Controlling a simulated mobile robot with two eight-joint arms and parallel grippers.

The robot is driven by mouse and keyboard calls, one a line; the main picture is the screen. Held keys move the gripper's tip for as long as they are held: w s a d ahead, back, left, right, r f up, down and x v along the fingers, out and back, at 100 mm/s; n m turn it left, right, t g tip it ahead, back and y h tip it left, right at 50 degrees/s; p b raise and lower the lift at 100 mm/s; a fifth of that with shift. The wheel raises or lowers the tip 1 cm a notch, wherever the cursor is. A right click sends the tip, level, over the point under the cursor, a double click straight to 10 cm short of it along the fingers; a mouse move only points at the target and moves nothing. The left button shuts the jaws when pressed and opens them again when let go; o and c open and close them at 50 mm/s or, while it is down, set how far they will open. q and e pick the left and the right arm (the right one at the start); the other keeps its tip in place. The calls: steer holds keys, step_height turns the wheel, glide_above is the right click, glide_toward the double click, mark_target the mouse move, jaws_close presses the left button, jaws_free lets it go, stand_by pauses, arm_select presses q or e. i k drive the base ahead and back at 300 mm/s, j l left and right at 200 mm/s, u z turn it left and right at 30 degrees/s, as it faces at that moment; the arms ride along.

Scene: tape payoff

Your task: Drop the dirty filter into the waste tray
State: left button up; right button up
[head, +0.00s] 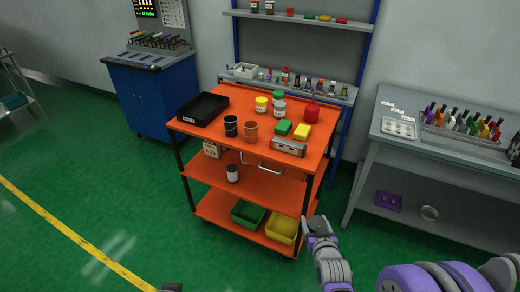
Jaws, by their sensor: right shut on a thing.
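An open black tray (203,108), which may be the waste tray, sits at the left end of the orange cart's top. A black cylinder (231,126) and a brown cylinder (251,132) stand upright to the right of it. I cannot tell whether either is the dirty filter. My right gripper (317,226), purple and grey, is low by the cart's front right corner, well away from the black tray. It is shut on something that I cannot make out. A small dark piece at the bottom edge may be my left gripper (172,287); its jaws do not show.
The orange cart (183,124) also carries a yellow-topped jar (261,104), a red container (312,111), green and yellow blocks and a grey box (288,147). Green and yellow bins sit on its bottom shelf. A grey bench (430,150) stands right. Green floor is clear at left.

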mark_target(208, 112)
steer(key=i+j+z, duration=0.1)
steer(key=i+j, duration=0.5)
steer(key=j, duration=0.2)
steer(key=i+j, duration=0.1)
steer(key=j, duration=0.2)
steer(key=i+j+z, duration=0.1)
steer(key=j, duration=0.2)
steer(key=i+j, duration=0.1)
steer(key=j, duration=0.2)
steer(key=z, duration=0.05)
